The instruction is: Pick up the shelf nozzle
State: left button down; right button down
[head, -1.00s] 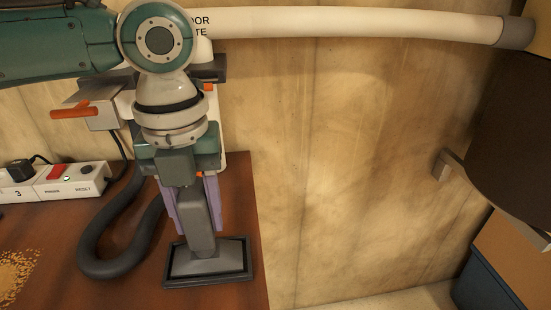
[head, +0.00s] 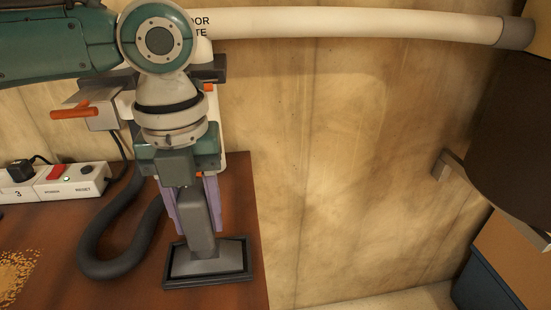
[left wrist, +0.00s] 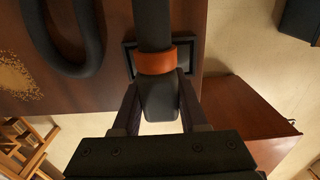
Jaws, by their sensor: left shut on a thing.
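The shelf nozzle (head: 208,263) is grey, with a narrow neck and a flared rectangular mouth edged in black. It is upright at the right end of the brown worktop (head: 236,200), mouth down; I cannot tell whether it touches the surface. My left gripper (head: 193,218) comes down from above and is shut on the nozzle's neck, with its purple fingers on either side. In the left wrist view the neck (left wrist: 159,102) sits between the dark fingers, beside an orange ring (left wrist: 156,60) and a dark tube. My right gripper is not in view.
A black hose (head: 91,240) loops on the worktop just left of the nozzle. A white switch strip (head: 72,184) and a sawdust pile (head: 14,272) lie farther left. A pale pipe (head: 350,22) runs along the wall.

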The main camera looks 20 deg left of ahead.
aim_at(191, 192)
pick_arm(q)
jog(key=shift+r, duration=0.15)
notch_tip(191, 192, up, 20)
jog(key=p, duration=0.2)
jog(key=shift+f, duration=0.2)
jog(key=shift+f+b, duration=2.8)
jog(key=shift+f, duration=5.1)
